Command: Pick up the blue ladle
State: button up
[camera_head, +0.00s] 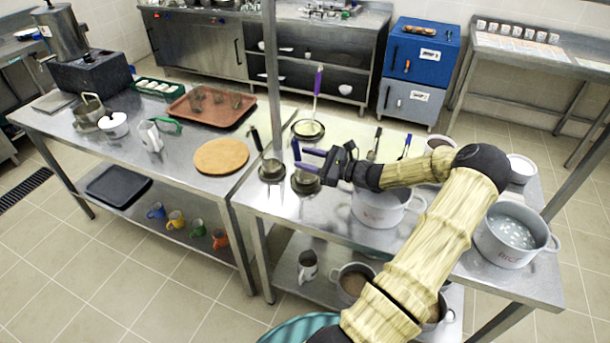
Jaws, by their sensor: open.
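A ladle with a blue handle (296,149) stands on the steel table, with its round dark bowl (305,183) at the bottom and the handle rising up. My gripper (307,160) reaches in from the right, with its two fingers pointing left, open and apart. The fingertips are close to the blue handle, just above the bowl. I cannot tell whether the handle is between the fingers or just beyond them. My gripper hides part of the ladle.
A black-handled ladle (271,166) stands close on the left, and a purple-handled ladle (309,129) stands behind. Another blue handle (405,147) shows farther right. White pots (380,212) stand below my arm, and a wooden board (221,156) lies on the left table.

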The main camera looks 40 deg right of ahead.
aim_at(301, 157)
jog(key=p+x, duration=0.1)
jog(key=x, duration=0.3)
jog(key=shift+w+a+r+p, duration=0.1)
jog(key=shift+r+p, duration=0.05)
jog(key=shift+p, duration=0.25)
jog(key=shift+w+a, duration=0.2)
jog(key=shift+w, duration=0.2)
grip_shut()
